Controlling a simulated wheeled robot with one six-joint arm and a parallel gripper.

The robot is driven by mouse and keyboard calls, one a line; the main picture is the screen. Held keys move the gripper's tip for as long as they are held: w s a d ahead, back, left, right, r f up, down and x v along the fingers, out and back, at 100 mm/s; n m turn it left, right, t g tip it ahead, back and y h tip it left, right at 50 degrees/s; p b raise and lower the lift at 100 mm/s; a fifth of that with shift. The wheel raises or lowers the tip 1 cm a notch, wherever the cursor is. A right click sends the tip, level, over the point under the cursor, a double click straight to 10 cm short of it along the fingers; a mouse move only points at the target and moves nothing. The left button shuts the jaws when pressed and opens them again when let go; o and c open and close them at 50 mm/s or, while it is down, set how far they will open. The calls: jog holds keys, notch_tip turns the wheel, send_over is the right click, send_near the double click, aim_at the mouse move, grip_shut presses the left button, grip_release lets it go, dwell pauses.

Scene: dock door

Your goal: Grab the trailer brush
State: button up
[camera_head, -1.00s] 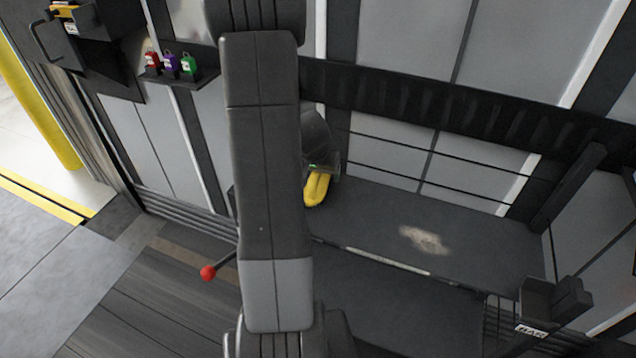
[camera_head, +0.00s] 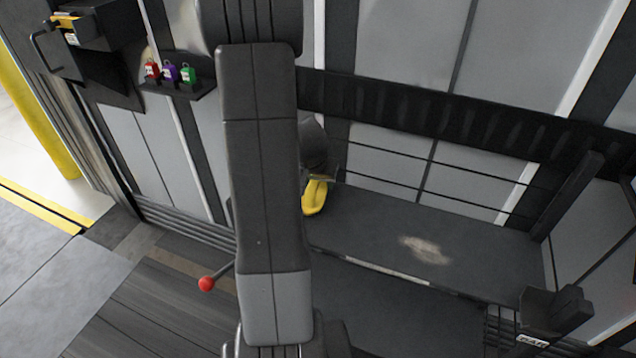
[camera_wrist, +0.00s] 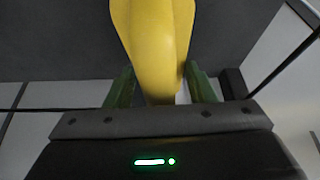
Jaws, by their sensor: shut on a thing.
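The trailer brush shows as a smooth yellow piece (camera_head: 315,197), low beside my arm in the head view, over the back of a dark shelf. In the wrist view the yellow piece (camera_wrist: 155,40) runs from the top edge down between the green fingers of my gripper (camera_wrist: 160,90). My gripper is shut on it, with a finger on each side. The rest of the brush is out of the wrist view or hidden by my arm in the head view. I cannot tell whether it touches the shelf.
The dark shelf (camera_head: 480,250) has a pale worn patch and bare room to the right. A red-knobbed lever (camera_head: 206,283) stands left of my arm. Red, purple and green padlocks (camera_head: 170,74) sit on a small ledge. A labelled dark holder (camera_head: 552,318) stands at lower right.

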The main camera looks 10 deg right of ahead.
notch_tip(320, 180, up, 7)
jog(key=shift+f+p, duration=0.1)
jog(key=shift+p, duration=0.65)
jog(key=s+a+b, duration=0.5)
jog(key=s+a, duration=0.6)
jog(key=s, duration=0.5)
jog(key=shift+f, duration=0.35)
